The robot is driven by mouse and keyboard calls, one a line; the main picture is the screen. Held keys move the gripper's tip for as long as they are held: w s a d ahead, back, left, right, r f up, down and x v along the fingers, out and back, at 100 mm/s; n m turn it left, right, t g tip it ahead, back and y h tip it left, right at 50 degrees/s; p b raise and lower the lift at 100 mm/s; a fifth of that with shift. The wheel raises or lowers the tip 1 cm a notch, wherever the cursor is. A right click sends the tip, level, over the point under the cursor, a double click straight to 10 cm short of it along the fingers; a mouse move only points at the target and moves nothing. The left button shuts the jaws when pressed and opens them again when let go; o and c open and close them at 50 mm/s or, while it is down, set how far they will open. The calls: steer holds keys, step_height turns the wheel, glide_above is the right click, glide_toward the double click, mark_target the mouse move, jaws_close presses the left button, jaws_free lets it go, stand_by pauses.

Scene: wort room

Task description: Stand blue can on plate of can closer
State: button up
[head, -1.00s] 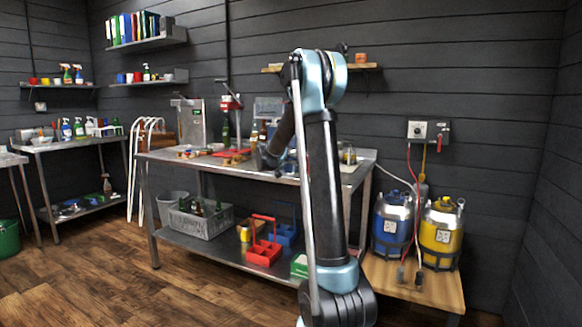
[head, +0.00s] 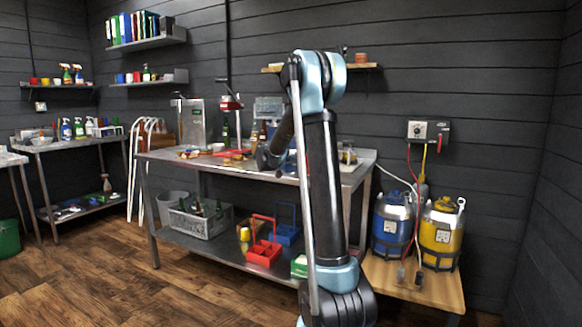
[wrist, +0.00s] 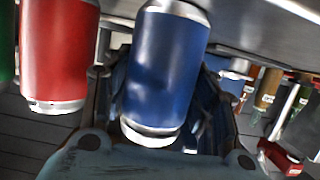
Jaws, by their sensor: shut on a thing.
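In the wrist view a blue can (wrist: 165,68) with silver rims stands between the fingers of my gripper (wrist: 158,85), which is shut on it. The can looks slightly tilted in this view, and its top is cut off by the frame edge. In the head view my gripper (head: 265,158) is low over the steel bench, partly hidden by my own arm; the blue can cannot be made out there. A bench device with a red head (head: 231,103) stands at the back of the bench; I cannot tell surely whether it is the can closer. Its plate is not clear.
A red can (wrist: 60,50) is close on the left in the wrist view, with a green edge beside it. The steel bench (head: 320,178) carries small items and a steel box (head: 190,122). Bottles (wrist: 268,88) show at right in the wrist view.

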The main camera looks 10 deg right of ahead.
steer(key=shift+r, duration=0.15)
steer(key=shift+r, duration=0.85)
